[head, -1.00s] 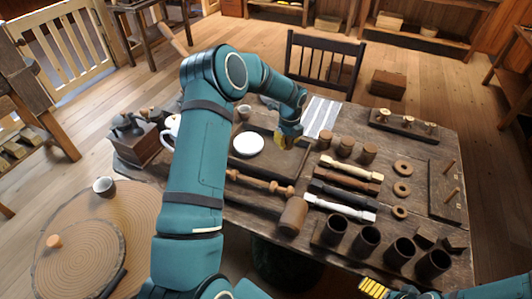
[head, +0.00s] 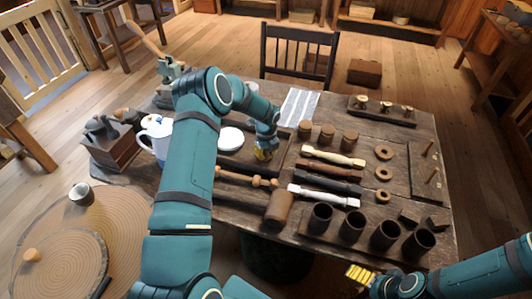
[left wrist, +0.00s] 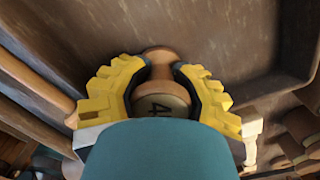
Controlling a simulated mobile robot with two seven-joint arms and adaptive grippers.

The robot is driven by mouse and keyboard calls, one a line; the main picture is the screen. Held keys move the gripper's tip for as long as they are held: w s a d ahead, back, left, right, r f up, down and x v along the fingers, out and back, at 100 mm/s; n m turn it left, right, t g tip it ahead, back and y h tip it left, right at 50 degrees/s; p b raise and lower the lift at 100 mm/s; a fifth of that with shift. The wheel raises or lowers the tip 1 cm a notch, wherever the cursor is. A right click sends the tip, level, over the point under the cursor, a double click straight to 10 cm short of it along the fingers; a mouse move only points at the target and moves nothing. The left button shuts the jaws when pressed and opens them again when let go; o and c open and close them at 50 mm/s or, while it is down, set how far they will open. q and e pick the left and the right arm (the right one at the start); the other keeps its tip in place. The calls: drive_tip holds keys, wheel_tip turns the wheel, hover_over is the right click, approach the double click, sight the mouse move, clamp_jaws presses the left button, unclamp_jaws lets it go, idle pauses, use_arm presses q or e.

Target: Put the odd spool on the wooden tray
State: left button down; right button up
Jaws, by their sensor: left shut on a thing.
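My left gripper (head: 264,153) is over the right part of the dark wooden tray (head: 236,160). In the left wrist view its yellow fingers (left wrist: 160,85) are shut on a brown wooden spool (left wrist: 160,58) with a pale band marked with a dark figure. The tray's bare floor (left wrist: 235,35) shows behind the spool. I cannot tell whether the spool touches it. In the head view the spool is mostly hidden by the gripper. My right gripper (head: 360,274) shows yellow fingers at the bottom, near the table's front edge; its opening is unclear.
A white dish (head: 230,138) lies left of my left gripper. A mallet (head: 279,208) and a turned rod (head: 246,178) lie in front. Several spindles (head: 324,196), three short brown pieces (head: 327,134), rings (head: 383,153) and dark cups (head: 352,227) fill the right side.

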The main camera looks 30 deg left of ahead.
use_arm(q)
drive_tip(key=shift+r, duration=0.1)
drive_tip(key=c, duration=0.6)
unclamp_jaws()
drive_tip(key=shift+r, duration=0.1)
drive_tip(key=r, duration=0.4)
drive_tip(key=r+p, duration=0.1)
drive_tip(key=r, duration=0.7)
drive_tip(key=shift+s+d, duration=0.15)
drive_tip(key=shift+d, duration=0.1)
drive_tip(key=shift+f, duration=0.1)
